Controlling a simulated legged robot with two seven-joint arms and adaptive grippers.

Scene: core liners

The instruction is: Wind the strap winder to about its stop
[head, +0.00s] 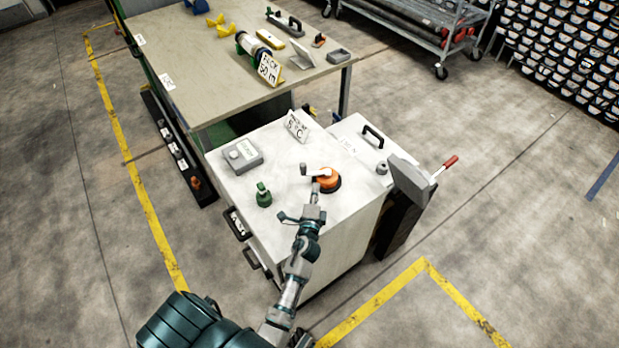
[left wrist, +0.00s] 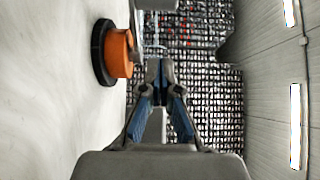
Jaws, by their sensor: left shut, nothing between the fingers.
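The strap winder (head: 328,181) is a round orange drum on a dark base, on the white cabinet top near its right side. Its pale crank arm (head: 313,172) points to the left in the head view. In the left wrist view, the orange drum (left wrist: 119,53) is just left of the fingertips. My left gripper (head: 315,190) is at the near side of the winder, close to the crank. In the left wrist view its fingers (left wrist: 160,70) are together with nothing between them. Whether they touch the crank cannot be told. My right gripper is not in view.
The white cabinet top (head: 225,180) also bears a grey box (head: 242,156), a green bottle-like object (head: 264,195) and a sign card (head: 296,126). A lidded box with a black handle (head: 372,137) and a grey unit with a red-tipped lever (head: 412,178) stand to the right. A workbench (head: 190,75) is behind.

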